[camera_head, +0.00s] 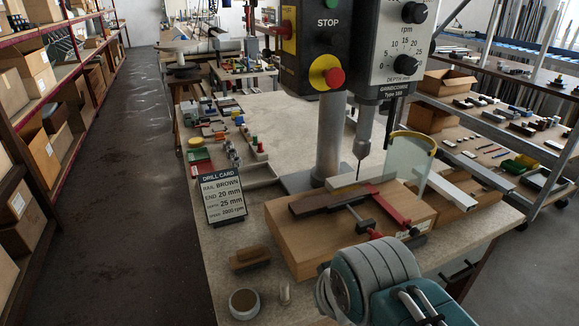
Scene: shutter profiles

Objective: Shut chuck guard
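The chuck guard (409,158) is a clear curved shield with a yellow upper rim. It stands swung out to the right of the drill chuck (361,146), apart from it, so the chuck and bit are uncovered. My arm reaches in from the bottom right. Two dark fingertips, apparently those of my gripper (390,235), show just beyond my wrist, spread apart with nothing seen between them. They are below the guard and nearer to me, not touching it. My wrist hides the rest of the gripper.
A wooden block (290,242) with a brown profile (327,203) and red clamp lies under the drill. The drill card (223,198) stands left. A control box (313,45) hangs above. A brush (250,257) and round pot (243,303) are on the front edge.

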